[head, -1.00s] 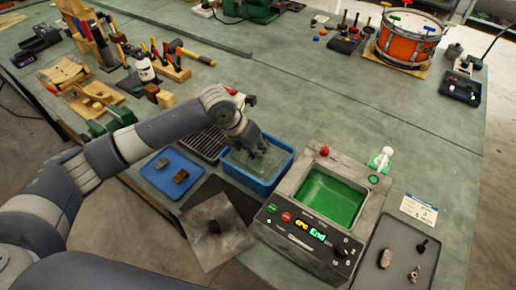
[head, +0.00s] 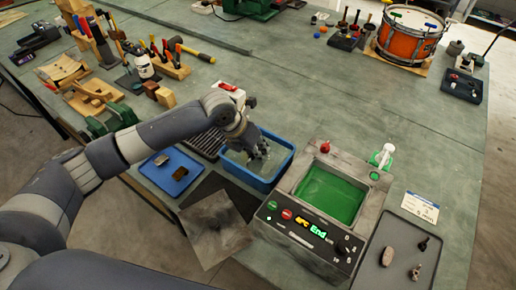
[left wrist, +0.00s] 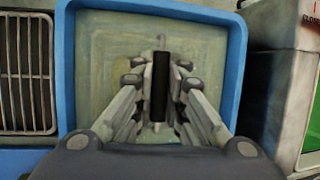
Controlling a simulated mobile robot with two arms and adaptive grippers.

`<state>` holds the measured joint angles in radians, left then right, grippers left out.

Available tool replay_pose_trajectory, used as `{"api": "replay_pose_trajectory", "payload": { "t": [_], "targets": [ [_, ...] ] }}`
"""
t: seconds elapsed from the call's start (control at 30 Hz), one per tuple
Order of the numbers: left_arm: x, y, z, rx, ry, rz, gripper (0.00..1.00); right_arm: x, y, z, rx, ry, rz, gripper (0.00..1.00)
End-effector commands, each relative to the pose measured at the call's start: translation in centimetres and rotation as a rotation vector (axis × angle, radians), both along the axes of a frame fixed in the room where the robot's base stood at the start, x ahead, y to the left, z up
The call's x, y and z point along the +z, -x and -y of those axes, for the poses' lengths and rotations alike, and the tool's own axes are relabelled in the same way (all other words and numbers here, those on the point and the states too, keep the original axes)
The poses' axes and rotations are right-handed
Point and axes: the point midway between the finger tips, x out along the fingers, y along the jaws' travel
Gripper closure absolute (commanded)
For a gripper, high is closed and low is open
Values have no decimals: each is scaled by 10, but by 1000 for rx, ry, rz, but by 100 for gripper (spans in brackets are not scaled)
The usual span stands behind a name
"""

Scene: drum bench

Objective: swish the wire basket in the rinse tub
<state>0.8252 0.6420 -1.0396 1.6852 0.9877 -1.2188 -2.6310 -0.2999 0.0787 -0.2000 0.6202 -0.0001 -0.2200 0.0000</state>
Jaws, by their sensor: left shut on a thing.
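The blue rinse tub (head: 283,172) stands on the bench left of the green-lit machine, with cloudy water in it. My left gripper (head: 259,153) reaches down into the tub. In the left wrist view, the left gripper (left wrist: 160,88) is shut on a dark upright bar, which I take as the handle of the wire basket (left wrist: 159,85). The basket's wire body cannot be made out; the fingers and the cloudy water hide it. The tub's blue rim (left wrist: 236,60) frames the gripper on both sides. My right gripper is not in view.
The machine with the green basin (head: 325,195) stands close at the tub's right. A dark rack (head: 207,142) and a blue tray (head: 165,188) with small parts lie to the left. A grey square sheet (head: 213,230) lies in front.

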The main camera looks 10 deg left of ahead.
Motion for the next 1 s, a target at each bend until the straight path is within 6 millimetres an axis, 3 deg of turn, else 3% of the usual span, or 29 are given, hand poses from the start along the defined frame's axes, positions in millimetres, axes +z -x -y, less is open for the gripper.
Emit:
{"api": "replay_pose_trajectory", "payload": {
  "t": [0.27,1.0],
  "targets": [
    [13,0,0,-1,1,2,100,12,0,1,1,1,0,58],
    [88,0,0,-1,0,1,100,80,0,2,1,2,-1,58]
  ]
}}
